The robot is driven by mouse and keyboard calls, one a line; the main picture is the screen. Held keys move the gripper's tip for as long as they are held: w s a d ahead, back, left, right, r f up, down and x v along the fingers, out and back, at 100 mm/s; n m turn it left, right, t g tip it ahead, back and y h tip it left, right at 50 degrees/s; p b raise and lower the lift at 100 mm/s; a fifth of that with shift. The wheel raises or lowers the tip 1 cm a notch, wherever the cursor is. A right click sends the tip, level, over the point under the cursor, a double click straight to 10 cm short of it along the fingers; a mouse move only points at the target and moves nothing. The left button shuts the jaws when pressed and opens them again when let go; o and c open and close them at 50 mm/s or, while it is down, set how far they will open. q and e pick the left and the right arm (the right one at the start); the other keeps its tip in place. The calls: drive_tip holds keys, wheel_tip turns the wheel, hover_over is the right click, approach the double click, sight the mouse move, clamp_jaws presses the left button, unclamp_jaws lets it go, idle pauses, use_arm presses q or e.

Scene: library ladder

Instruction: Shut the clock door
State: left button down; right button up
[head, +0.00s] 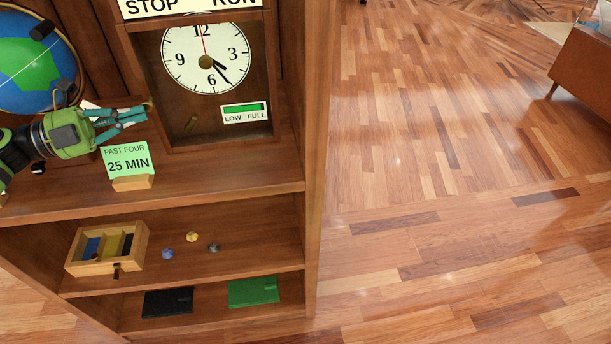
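The clock (207,58) stands on the upper shelf as a wooden case with a white dial. Its dial, a small key-like part and a LOW/FULL gauge (245,112) show inside the frame. I cannot make out the door panel clearly or how far it stands open. A small brass knob (149,104) is at the left edge of the case. My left gripper (146,111) reaches in from the left, its teal fingertips beside this knob. Whether they touch or hold it is unclear. My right gripper is out of view.
A globe (35,62) stands left of the clock, behind my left arm. A green "PAST FOUR 25 MIN" card (127,160) stands below the gripper. A divided wooden tray (84,268) and small knobs are on the shelf below. Open floor lies to the right.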

use_arm(q)
drive_tip(key=shift+w+a+r+t, duration=0.3)
drive_tip(key=shift+a+r, duration=0.1)
drive_tip(key=shift+r, duration=0.15)
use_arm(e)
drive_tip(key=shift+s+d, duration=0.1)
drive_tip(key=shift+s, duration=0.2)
use_arm(q)
wheel_tip(320, 180, up, 9)
drive_tip(key=shift+s+d, duration=0.3)
drive_tip(key=shift+d, duration=0.1)
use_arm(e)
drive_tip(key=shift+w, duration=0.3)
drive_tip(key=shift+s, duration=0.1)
